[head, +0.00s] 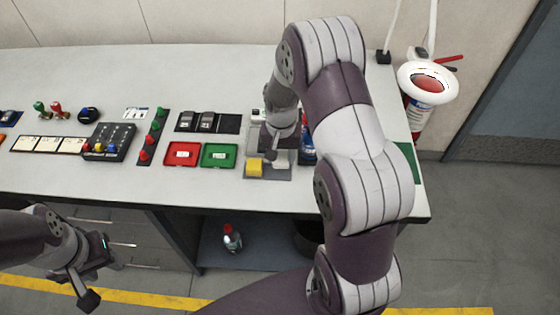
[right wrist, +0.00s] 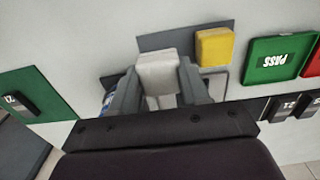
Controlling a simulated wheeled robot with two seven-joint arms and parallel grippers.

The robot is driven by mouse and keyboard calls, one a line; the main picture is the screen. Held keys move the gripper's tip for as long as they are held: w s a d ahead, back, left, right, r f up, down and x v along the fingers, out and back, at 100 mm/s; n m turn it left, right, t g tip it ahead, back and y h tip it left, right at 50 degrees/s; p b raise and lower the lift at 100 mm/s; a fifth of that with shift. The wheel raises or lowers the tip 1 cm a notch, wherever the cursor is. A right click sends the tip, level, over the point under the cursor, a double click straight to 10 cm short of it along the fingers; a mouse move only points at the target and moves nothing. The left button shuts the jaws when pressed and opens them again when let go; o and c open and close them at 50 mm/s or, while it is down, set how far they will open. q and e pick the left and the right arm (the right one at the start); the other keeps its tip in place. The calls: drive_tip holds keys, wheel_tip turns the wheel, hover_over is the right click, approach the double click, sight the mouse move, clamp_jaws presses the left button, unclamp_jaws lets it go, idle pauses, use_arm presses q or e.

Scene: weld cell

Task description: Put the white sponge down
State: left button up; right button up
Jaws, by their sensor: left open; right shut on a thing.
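The white sponge (right wrist: 157,72) is between the two fingers of my right gripper (right wrist: 160,85) in the right wrist view, and the gripper is shut on it. It is over or at the edge of a flat grey pad (right wrist: 152,42); I cannot tell whether it touches. In the head view my right gripper (head: 279,153) points down at the bench over the grey pad (head: 268,177), and the arm mostly hides the sponge. My left gripper (head: 108,270) is open and empty at lower left, off the bench's front edge.
A yellow block (head: 254,168) sits on the pad, left of my right gripper; it also shows in the right wrist view (right wrist: 214,46). Green (head: 219,155) and red (head: 182,154) trays lie further left. A fire extinguisher (head: 417,118) stands beyond the bench's right end.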

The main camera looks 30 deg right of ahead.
sight(280, 165)
wheel_tip(280, 165, down, 4)
drive_tip(key=shift+a+r+p, duration=0.1)
drive_tip(key=shift+r+p, duration=0.1)
drive_tip(key=shift+p, duration=0.15)
drive_tip(key=shift+w+f, duration=0.15)
drive_tip(key=shift+f, duration=0.2)
drive_tip(key=shift+f, duration=0.15)
drive_tip(key=o, duration=1.1)
